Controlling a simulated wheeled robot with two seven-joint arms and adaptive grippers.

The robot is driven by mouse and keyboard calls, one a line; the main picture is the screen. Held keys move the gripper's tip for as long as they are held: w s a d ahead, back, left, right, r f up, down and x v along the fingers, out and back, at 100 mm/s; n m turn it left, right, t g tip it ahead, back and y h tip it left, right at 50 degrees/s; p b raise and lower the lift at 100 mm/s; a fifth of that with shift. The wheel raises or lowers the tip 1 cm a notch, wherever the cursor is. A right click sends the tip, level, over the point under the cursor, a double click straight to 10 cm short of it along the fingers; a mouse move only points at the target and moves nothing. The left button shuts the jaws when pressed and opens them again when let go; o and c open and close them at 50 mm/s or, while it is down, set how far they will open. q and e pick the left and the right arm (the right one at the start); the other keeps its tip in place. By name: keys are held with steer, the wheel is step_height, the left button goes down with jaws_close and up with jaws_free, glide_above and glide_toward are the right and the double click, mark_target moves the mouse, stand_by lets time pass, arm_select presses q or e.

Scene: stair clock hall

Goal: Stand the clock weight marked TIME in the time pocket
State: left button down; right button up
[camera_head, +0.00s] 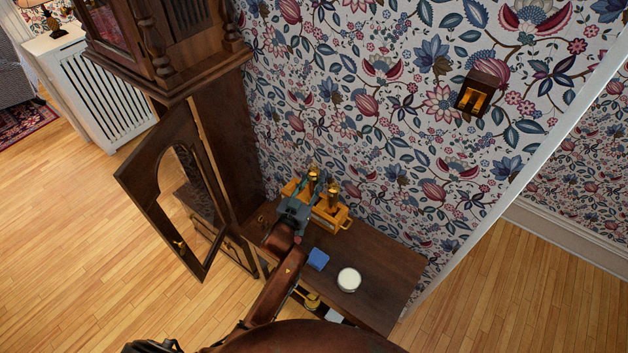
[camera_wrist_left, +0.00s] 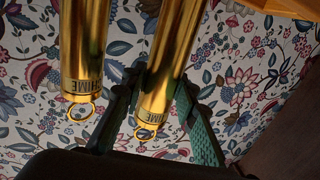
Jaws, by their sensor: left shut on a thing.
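Two brass clock weights show close up in the left wrist view. One weight (camera_wrist_left: 168,65) is between the fingers of my left gripper (camera_wrist_left: 160,112), which is shut on it. The other weight (camera_wrist_left: 84,40) is beside it, outside the fingers. In the head view, my left gripper (camera_head: 304,192) is at the yellow wooden rack (camera_head: 341,222) on the side table, where brass tops (camera_head: 332,194) show. The pocket labels are hidden. My right gripper is out of view.
The side table (camera_head: 385,270) carries a blue block (camera_head: 318,259) and a round white-topped item (camera_head: 348,279). The tall clock (camera_head: 220,120) stands left with its door (camera_head: 165,165) open. A small wall box (camera_head: 478,92) hangs on the papered wall. The table's right end is clear.

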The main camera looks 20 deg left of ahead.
arm_select(q)
steer(key=shift+f+b, duration=0.8)
steer(key=shift+f, duration=0.35)
steer(key=c, duration=1.5)
jaws_free()
steer(key=shift+o, duration=0.2)
steer(key=shift+s+f, duration=0.1)
steer(key=shift+f, duration=0.3)
glide_toward(311, 190)
steer(key=shift+s+d+r, duration=0.1)
steer(key=shift+s+r, duration=0.05)
steer(key=shift+r, duration=0.05)
steer(key=shift+d, duration=0.1)
